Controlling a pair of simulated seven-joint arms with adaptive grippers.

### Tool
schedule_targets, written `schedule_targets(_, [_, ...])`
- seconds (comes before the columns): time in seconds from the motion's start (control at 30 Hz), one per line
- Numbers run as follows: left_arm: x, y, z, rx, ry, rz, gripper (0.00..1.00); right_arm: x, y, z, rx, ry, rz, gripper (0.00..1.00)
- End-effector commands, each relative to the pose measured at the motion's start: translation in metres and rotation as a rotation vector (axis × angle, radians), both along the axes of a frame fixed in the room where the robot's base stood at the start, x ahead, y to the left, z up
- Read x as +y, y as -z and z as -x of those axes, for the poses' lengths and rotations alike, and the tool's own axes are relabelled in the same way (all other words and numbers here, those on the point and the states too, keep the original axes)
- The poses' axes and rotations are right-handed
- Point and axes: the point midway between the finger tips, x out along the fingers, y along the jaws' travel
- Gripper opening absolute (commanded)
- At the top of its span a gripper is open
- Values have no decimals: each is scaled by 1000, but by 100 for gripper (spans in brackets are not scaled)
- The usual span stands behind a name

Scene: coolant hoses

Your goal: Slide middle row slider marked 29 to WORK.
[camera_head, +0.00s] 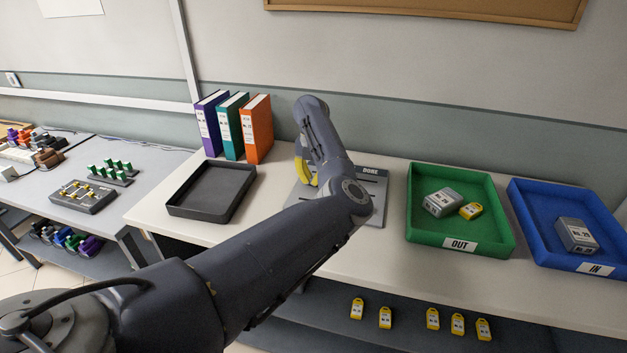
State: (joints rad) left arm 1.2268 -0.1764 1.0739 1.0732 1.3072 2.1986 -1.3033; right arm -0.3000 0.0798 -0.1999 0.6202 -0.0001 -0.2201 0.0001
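A grey slider board (376,212) lies on the white table, with the word DONE at its upper right and dark slots partly showing. My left arm crosses in front and hides most of the board, including its middle row. I cannot make out a slider marked 29 or a WORK label. My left gripper (302,162) is mostly hidden behind my own forearm, over the board's left part. A yellow piece (308,175) shows there; I cannot tell whether the gripper touches it or how its fingers stand. My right gripper is not in view.
A black empty tray (174,207) and three binders (232,126) stand left of the board. A green OUT tray (411,235) and a blue IN tray (532,250) hold grey blocks on the right. Several yellow tags (432,319) show below the tabletop.

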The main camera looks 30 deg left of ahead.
Motion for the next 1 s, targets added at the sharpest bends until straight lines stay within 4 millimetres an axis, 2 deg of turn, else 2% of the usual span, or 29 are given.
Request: schedule_targets(1.0, [-25,0,-6,0,1,0,0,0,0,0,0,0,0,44])
